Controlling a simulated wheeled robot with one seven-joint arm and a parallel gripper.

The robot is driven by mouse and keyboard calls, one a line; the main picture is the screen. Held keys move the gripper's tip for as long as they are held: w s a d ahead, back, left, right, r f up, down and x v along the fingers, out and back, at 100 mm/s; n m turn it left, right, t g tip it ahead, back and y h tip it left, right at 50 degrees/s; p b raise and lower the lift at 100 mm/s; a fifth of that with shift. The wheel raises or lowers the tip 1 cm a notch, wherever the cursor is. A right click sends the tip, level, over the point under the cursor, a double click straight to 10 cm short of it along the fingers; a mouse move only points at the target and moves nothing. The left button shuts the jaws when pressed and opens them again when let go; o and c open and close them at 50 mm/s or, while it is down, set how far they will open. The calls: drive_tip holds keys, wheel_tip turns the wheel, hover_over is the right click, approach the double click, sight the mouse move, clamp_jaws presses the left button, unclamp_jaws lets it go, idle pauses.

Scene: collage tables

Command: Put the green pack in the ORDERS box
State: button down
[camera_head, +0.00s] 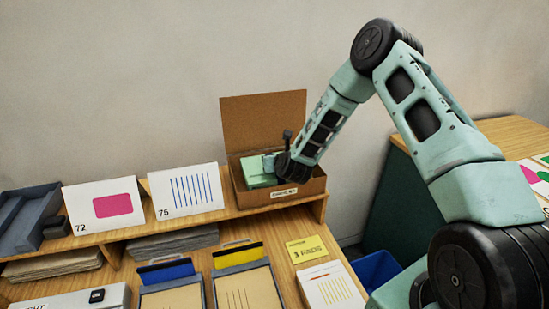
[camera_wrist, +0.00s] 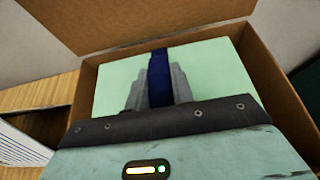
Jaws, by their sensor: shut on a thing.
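The green pack (camera_head: 258,173) is a pale green block inside the open brown cardboard box (camera_head: 312,187) on the raised shelf. The box has a label on its front, too small to read here, and its lid stands up behind. My gripper (camera_head: 272,163) reaches down into the box. In the wrist view my gripper (camera_wrist: 160,80) is shut on a dark blue band around the green pack (camera_wrist: 215,75). The box walls (camera_wrist: 265,65) surround the pack. Whether the pack touches the box floor is hidden.
White cards marked 72 (camera_head: 103,206) and 75 (camera_head: 186,189) stand left of the box on the shelf (camera_head: 140,232). A grey tray (camera_head: 25,215) is at far left. Clipboards (camera_head: 243,283) and a yellow note (camera_head: 307,249) lie below. A blue bin (camera_head: 376,270) stands right.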

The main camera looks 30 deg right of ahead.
drive_tip(key=shift+w+f+b, duration=0.1)
drive_tip(key=shift+f+b, duration=0.4)
drive_tip(key=shift+b, duration=0.15)
drive_tip(key=c, duration=1.2)
unclamp_jaws()
